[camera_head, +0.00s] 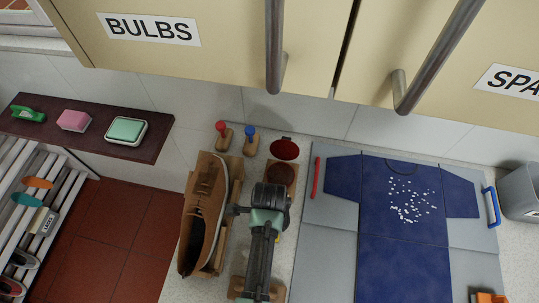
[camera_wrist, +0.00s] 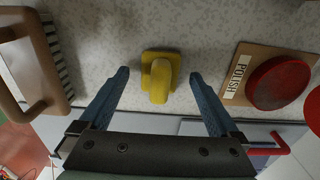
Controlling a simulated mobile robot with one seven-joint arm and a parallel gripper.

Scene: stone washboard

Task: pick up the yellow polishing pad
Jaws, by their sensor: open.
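The yellow polishing pad (camera_wrist: 160,78) lies on the speckled stone counter in the wrist view, with a raised yellow grip on a flatter base. My gripper (camera_wrist: 159,74) is open, its two blue fingers on either side of the pad with a gap on each side. The fingers appear not to touch the pad. In the head view my arm covers most of this spot; only a small yellow patch shows beside it, and I cannot tell if it is the pad.
A wooden brush (camera_wrist: 30,62) is left of the pad, and a red tin by a POLISH label (camera_wrist: 278,84) is right. A brown shoe (camera_head: 203,218) stands left of my arm. A folding board with a blue shirt (camera_head: 405,245) lies right. Cupboards (camera_head: 190,65) overhang the back.

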